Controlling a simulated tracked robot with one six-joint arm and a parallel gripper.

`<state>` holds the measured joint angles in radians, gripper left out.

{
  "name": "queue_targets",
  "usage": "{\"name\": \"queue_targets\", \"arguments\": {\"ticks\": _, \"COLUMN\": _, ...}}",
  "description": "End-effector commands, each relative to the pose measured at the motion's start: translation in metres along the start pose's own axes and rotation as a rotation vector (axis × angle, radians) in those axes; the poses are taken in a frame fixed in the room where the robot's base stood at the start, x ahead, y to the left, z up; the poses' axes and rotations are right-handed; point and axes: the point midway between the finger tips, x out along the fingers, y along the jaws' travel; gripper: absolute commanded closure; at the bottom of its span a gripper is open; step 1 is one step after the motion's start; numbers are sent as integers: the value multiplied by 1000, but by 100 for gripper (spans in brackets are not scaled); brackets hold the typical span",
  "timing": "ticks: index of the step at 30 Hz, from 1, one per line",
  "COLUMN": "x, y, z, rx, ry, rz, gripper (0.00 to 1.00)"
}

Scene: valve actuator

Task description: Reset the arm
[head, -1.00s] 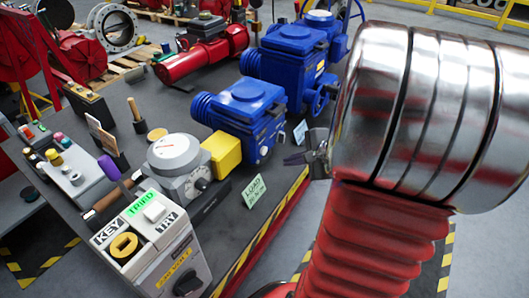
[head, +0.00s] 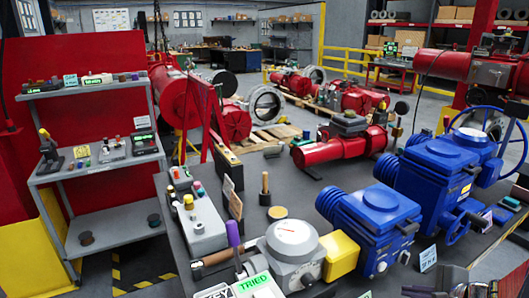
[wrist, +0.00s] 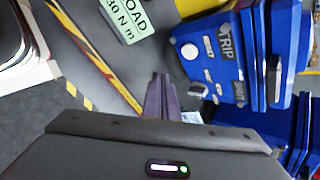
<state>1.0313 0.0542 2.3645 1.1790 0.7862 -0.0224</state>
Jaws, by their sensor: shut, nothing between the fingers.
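My gripper (head: 418,291) shows at the bottom right edge of the head view, partly cut off, beside the blue actuator (head: 374,222). In the wrist view, its thin purple-grey fingers (wrist: 161,97) lie together and hold nothing. They point past a blue housing marked TRIP (wrist: 215,50) on the right and a LOAD label (wrist: 130,18) at the upper left. I cannot tell how far the fingertips are from the bench.
The dark bench (head: 290,185) holds a grey dial gauge (head: 293,240) with a yellow block (head: 341,254), a larger blue actuator (head: 436,180) and a red cylinder actuator (head: 340,147). A grey shelf rack (head: 100,172) stands left. Floor behind the rack is partly clear.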

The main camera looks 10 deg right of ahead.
Motion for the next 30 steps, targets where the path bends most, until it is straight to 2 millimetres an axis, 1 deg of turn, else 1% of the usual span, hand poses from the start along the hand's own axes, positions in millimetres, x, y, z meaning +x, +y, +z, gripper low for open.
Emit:
{"name": "queue_targets", "arguments": {"ticks": 5, "x": 0, "y": 23, "z": 5, "rx": -67, "ry": -19, "rz": 79, "gripper": 100}}
{"name": "queue_targets", "arguments": {"ticks": 8, "x": -6, "y": 38, "z": 11, "rx": -139, "ry": -27, "rz": 139, "gripper": 100}}
{"name": "queue_targets", "arguments": {"ticks": 11, "x": -11, "y": 49, "z": 26, "rx": -243, "ry": -41, "rz": 202, "gripper": 100}}
{"name": "queue_targets", "arguments": {"ticks": 14, "x": -17, "y": 58, "z": 45, "rx": -369, "ry": -57, "rz": 268, "gripper": 100}}
{"name": "queue_targets", "arguments": {"ticks": 18, "x": -28, "y": 70, "z": 74, "rx": -581, "ry": -76, "rz": 362, "gripper": 100}}
{"name": "queue_targets", "arguments": {"ticks": 24, "x": -44, "y": 80, "z": 112, "rx": -884, "ry": -87, "rz": 466, "gripper": 100}}
{"name": "queue_targets", "arguments": {"ticks": 30, "x": -61, "y": 84, "z": 143, "rx": -1158, "ry": -80, "rz": 527, "gripper": 100}}
